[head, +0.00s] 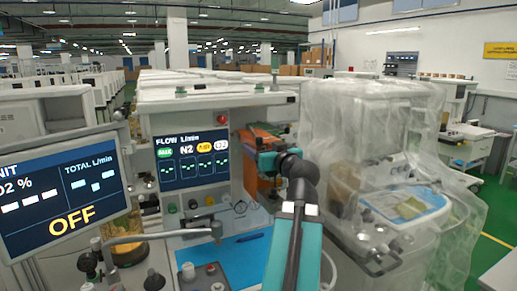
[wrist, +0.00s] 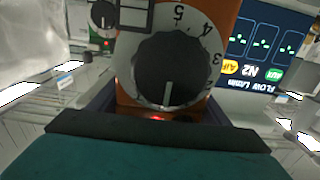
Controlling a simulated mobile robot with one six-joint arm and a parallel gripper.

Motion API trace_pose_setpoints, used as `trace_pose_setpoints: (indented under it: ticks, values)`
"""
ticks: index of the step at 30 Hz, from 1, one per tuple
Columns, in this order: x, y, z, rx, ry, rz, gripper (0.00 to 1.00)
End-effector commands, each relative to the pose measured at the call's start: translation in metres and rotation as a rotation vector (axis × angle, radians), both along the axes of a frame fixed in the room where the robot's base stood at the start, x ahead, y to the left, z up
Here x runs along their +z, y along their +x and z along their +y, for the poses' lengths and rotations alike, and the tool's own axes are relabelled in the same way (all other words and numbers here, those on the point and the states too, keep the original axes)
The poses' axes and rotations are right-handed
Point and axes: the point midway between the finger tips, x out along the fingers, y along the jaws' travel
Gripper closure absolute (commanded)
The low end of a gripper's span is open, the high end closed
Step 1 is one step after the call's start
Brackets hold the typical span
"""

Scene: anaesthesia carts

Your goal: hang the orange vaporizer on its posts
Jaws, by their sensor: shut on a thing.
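The orange vaporizer (head: 264,184) is in the head view, right beside the flow screen at the cart's right side and partly covered by my arm. In the wrist view the vaporizer (wrist: 224,22) fills the upper middle, with its black numbered dial (wrist: 168,70) facing the camera; this picture looks upside down. My gripper (head: 266,158) is shut on the vaporizer; in the wrist view only a dark bar and teal body show below the dial. The posts are hidden, so I cannot tell whether the vaporizer touches them.
The cart's flow screen (head: 192,160) stands just left of the vaporizer. A blue work surface (head: 238,258) lies below. A monitor reading OFF (head: 62,190) is at the left. A plastic-covered machine (head: 375,125) stands close on the right, leaving a narrow gap.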

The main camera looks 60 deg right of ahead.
Motion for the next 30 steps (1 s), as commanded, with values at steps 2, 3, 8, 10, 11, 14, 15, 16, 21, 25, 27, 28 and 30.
trace_pose_setpoints:
  ticks: [2,3,8,10,11,14,15,16,21,25,27,28,30]
  values:
    - [0.003,0.0,0.0,-0.001,-0.002,-0.005,0.92]
    - [0.003,0.0,0.0,-0.002,-0.002,-0.005,0.92]
    - [0.002,0.0,0.0,-0.002,-0.002,-0.005,0.92]
    - [0.002,0.0,0.0,-0.002,-0.003,-0.005,0.92]
    - [0.002,0.0,0.0,-0.002,-0.003,-0.005,0.92]
    - [0.002,-0.001,0.0,-0.001,-0.004,-0.005,0.92]
    - [0.001,-0.001,0.0,-0.002,-0.004,-0.005,0.92]
    - [0.001,-0.001,0.0,-0.001,-0.004,-0.005,0.92]
    - [0.002,0.003,-0.003,0.0,-0.004,-0.005,0.92]
    - [0.002,0.008,-0.007,0.0,-0.003,-0.005,0.92]
    - [0.002,0.011,-0.01,-0.001,-0.003,-0.005,0.92]
    - [0.002,0.012,-0.011,-0.001,-0.003,-0.005,0.92]
    - [0.002,0.015,-0.013,-0.002,-0.003,-0.005,0.92]
